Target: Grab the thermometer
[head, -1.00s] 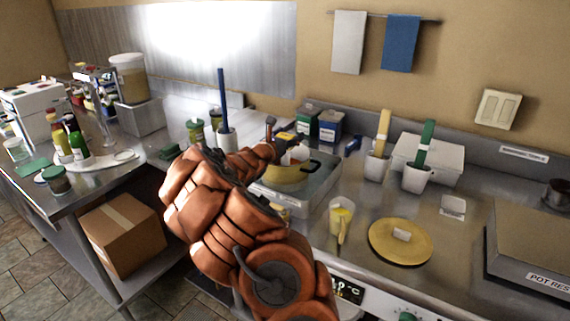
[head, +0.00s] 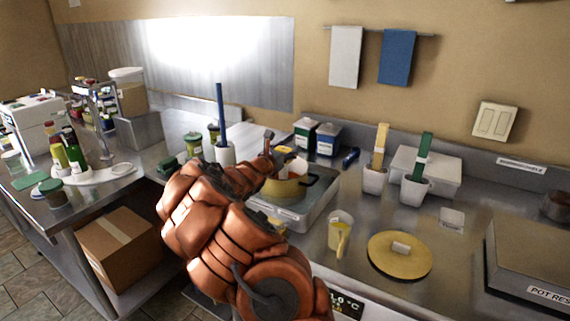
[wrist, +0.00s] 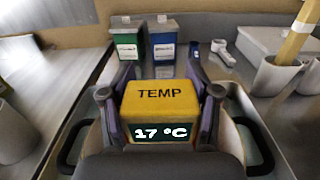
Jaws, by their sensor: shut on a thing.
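The thermometer is a yellow box (wrist: 160,97) marked TEMP, with a dark display reading 17 °C. In the wrist view it sits between the two dark fingers of my gripper (wrist: 160,105), which is shut on its sides. In the head view my gripper (head: 272,148) is at the far end of my orange arm, over a yellow pot (head: 290,190). Only a small yellow part of the thermometer (head: 284,150) shows there. Whether it is clear of the pot cannot be told.
Green (head: 305,134) and blue (head: 328,139) containers stand behind the pot. White cups with a yellow (head: 380,145) and a green (head: 421,158) upright tool stand to the right. A yellow jug (head: 340,232) and a yellow lid (head: 400,255) are nearer.

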